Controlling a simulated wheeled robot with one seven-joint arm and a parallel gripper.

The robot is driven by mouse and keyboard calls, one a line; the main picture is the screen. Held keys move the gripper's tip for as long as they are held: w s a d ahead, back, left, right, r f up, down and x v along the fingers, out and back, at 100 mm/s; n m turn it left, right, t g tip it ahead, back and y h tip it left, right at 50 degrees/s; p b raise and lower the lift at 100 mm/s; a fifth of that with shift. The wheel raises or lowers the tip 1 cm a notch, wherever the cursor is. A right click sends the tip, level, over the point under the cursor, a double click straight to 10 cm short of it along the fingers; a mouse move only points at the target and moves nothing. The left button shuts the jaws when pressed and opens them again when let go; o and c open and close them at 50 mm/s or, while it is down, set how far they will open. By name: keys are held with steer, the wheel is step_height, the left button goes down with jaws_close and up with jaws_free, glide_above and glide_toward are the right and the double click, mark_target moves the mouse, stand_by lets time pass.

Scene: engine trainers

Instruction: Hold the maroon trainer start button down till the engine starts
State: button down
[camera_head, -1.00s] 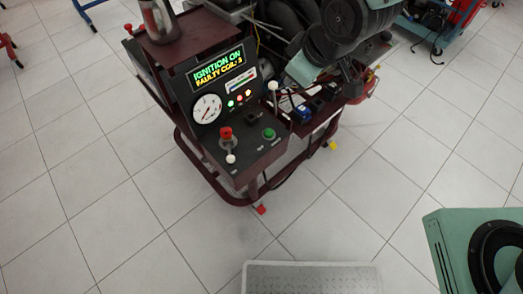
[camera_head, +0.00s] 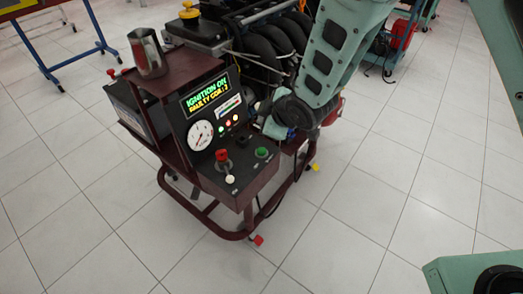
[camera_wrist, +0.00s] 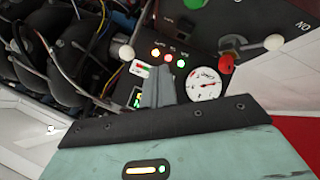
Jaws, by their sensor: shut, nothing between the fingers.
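The maroon trainer (camera_head: 180,190) stands on the tiled floor with a black sloped control panel. A green button (camera_head: 262,153) sits at the right of its lower panel; it also shows at the top edge of the wrist view (camera_wrist: 220,4). A red knob (camera_head: 222,155) and a white ball knob (camera_head: 230,179) are to its left. A lit display (camera_head: 208,94) is above. My gripper (camera_wrist: 156,74) is shut and empty, its tips over the panel near the indicator lights, apart from the green button. In the head view its fingers are hard to make out beside the panel.
A white dial gauge (camera_head: 200,135) and small lit indicators (camera_wrist: 168,57) are on the panel. A metal jug (camera_head: 148,54) stands on the trainer's top shelf. Engine hoses (camera_head: 280,38) lie behind the panel. The floor in front is open.

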mark_target(264, 153)
steer(key=shift+f+b, duration=3.1)
steer(key=shift+f, duration=1.3)
steer(key=shift+f+b, duration=0.3)
steer(key=shift+f, duration=0.1)
steer(key=shift+f+b, duration=0.4)
steer(key=shift+f, duration=0.15)
stand_by(0.5)
stand_by(0.8)
steer(key=shift+r+p, duration=0.7)
steer(key=shift+r, duration=0.3)
steer(key=shift+r+p, duration=1.75)
steer(key=shift+r, duration=0.75)
